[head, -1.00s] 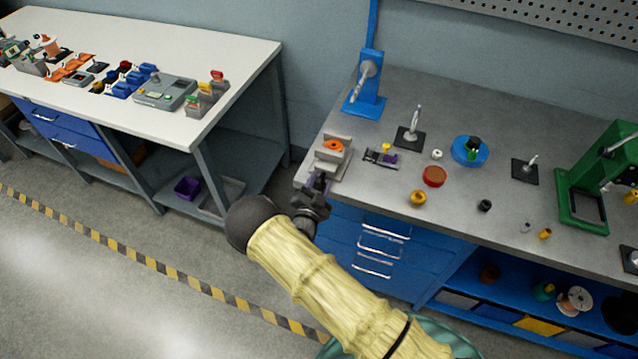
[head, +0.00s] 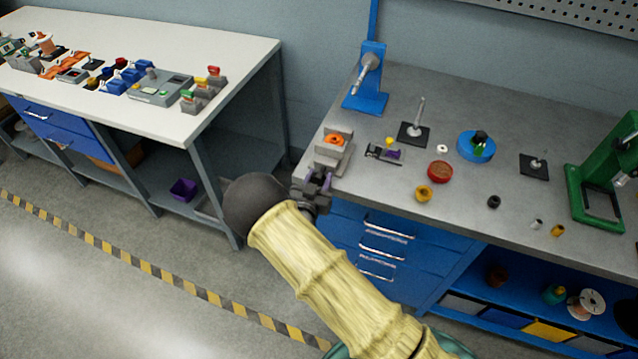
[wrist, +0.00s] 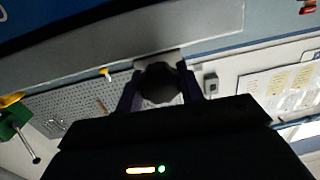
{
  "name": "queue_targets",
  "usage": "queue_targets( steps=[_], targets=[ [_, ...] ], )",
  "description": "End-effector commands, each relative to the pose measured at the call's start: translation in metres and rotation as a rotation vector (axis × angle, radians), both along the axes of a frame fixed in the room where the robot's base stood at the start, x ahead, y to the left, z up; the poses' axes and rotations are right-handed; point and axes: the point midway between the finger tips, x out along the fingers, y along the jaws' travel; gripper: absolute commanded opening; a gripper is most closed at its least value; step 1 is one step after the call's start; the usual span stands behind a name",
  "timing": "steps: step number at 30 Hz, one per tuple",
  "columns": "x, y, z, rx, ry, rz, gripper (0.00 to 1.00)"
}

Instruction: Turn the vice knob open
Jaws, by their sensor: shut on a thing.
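The vice (head: 343,165) is a grey block at the front left corner of the right-hand bench, with an orange round part (head: 333,140) between its jaws. My gripper (head: 316,180) is at the vice's near side, by the bench edge. In the wrist view the vice knob (wrist: 160,83) is a dark round end between my two purple fingers (wrist: 160,95), which are shut on it from both sides. A grey part of the vice (wrist: 158,57) shows just behind the knob. In the head view my gripper hides the knob.
A small black fixture with a purple part (head: 385,153) stands right of the vice. A blue stand (head: 366,100) is behind it. Several small parts, a blue dish (head: 476,158) and a green press (head: 590,200) lie farther right. Blue drawers (head: 375,245) are below the bench edge.

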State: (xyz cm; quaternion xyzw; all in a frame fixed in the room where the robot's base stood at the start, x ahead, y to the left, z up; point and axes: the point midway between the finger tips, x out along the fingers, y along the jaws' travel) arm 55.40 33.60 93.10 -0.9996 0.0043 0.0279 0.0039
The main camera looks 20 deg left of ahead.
Motion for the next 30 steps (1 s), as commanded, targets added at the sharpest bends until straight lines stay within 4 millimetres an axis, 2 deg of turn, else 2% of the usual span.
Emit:
queue_targets(
  steps=[9, 15, 30],
  targets=[
    [-0.0003, 0.0018, -0.0014, -0.278, 0.021, 0.002, 0.15],
    [-0.0002, 0.0021, -0.0006, -0.405, 0.031, 0.003, 0.15],
    [-0.0003, 0.002, -0.0002, -0.494, 0.038, 0.003, 0.15]
  ],
)
